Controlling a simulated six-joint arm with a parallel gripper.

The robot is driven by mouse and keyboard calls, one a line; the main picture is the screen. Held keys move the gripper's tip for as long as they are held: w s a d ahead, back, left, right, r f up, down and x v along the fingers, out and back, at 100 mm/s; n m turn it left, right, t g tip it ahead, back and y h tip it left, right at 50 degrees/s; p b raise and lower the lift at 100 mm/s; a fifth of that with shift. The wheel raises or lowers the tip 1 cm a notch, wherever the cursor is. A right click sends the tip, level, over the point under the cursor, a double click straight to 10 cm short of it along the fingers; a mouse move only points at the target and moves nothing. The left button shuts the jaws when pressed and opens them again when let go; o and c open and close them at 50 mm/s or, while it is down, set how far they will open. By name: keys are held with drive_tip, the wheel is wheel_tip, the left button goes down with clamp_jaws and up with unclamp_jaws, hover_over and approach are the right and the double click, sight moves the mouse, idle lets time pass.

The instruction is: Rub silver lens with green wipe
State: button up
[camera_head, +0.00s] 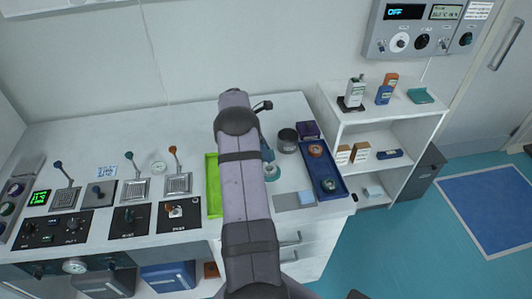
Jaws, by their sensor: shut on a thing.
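My arm stands across the middle of the view and hides much of the worktop behind it. My gripper (268,156) shows only in part, just right of the arm, low over the worktop. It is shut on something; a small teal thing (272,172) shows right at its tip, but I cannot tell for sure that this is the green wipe. A dark grey metallic cylinder (288,139) stands to the right of the gripper, apart from it. I cannot tell whether it is the silver lens. Round parts with an orange ring (315,150) and a green ring (328,185) sit in the blue tray (341,188).
A green tray (213,190) lies left of my arm, partly hidden. Control panels with levers (128,220) fill the left worktop. A white shelf (385,115) stands beyond the right edge.

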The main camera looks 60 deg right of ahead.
drive_tip(key=shift+r+p, duration=1.3)
drive_tip(key=shift+r, duration=0.75)
